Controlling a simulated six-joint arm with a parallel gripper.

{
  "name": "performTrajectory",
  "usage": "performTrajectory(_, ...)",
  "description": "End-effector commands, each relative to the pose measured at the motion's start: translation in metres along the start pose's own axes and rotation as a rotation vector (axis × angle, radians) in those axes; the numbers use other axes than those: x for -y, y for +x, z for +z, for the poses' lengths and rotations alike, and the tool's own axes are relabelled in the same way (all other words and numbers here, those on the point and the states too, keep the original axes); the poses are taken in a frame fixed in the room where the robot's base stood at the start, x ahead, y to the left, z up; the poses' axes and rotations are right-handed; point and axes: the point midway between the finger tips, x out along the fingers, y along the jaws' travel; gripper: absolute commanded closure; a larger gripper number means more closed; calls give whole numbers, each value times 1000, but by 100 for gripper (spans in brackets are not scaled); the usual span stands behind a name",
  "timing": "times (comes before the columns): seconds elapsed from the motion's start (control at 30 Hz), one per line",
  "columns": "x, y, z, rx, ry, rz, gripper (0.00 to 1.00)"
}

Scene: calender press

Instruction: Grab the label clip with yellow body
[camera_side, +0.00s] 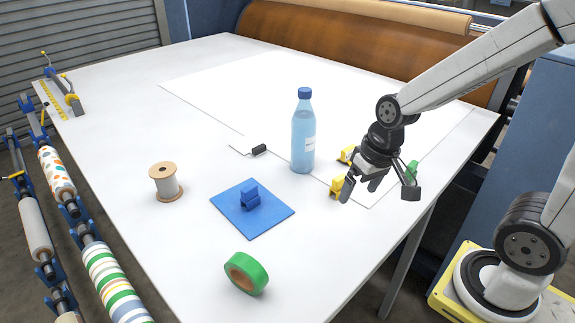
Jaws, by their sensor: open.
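Two yellow pieces show just left of my gripper (379,194) on the white table. The nearer yellow piece (336,187) is beside my left fingertip and partly hidden by it. The farther yellow piece (346,154) is partly covered by the gripper body. I cannot tell which of them is the label clip, or whether both are clips. My gripper is open, with its fingers spread and pointing down, and I see nothing held. A green piece (412,169) shows behind the right finger, partly hidden.
A blue bottle (303,138) stands upright left of the yellow pieces. A blue clip-like block (250,197) sits on a blue square mat (230,212). A green tape roll (246,273), a spool (165,183) and a small black-ended tool (258,150) lie farther left.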

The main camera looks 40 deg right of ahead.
Motion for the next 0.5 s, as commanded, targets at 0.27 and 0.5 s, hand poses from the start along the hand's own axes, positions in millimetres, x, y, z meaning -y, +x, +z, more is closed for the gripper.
performTrajectory(0.27,3,8,0,66,347,-127,0)
performTrajectory(0.5,7,13,-11,122,720,-277,0)
